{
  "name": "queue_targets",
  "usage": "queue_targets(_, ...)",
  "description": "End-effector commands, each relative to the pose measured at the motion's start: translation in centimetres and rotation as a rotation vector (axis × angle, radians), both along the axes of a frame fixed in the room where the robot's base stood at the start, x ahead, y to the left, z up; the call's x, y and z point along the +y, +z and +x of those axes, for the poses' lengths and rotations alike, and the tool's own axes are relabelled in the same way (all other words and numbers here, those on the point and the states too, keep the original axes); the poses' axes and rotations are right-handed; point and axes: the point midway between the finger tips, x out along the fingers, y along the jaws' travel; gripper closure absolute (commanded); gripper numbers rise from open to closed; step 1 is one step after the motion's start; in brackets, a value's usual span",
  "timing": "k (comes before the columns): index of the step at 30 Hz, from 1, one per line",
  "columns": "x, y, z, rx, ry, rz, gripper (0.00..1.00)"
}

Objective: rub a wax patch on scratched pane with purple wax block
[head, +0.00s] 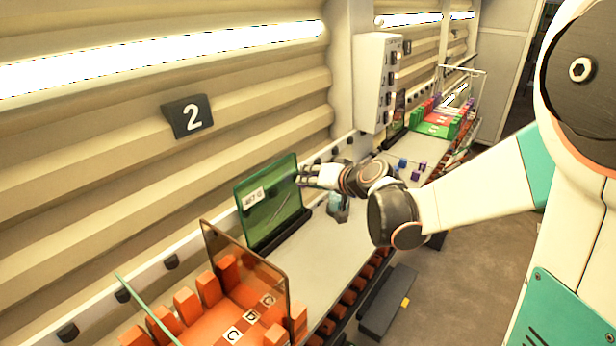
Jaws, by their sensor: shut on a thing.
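The green-tinted pane (256,212) stands upright in a dark holder (279,230) on the bench by the wall. It has a white label (253,198) at its upper left and pale scratch lines on its right half. My gripper (304,177) is at the right edge of the pane, reaching in from the right. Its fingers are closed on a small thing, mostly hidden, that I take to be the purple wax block. I cannot tell whether it touches the glass.
An orange rack (240,305) with a brown pane (245,262) stands in front at left. Small blue and purple blocks (415,175) lie farther along the bench, before a green and red rack (434,126). A grey-blue item (338,208) sits below my wrist.

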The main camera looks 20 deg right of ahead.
Motion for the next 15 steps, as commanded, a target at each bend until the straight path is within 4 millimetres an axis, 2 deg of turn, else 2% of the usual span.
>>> queue_targets(8, -0.2, 0.0, -0.2, 0.0, -0.001, 0.0, 0.98)
queue_targets(15, -1.3, 0.3, -1.6, 0.0, -0.002, 0.001, 0.98)
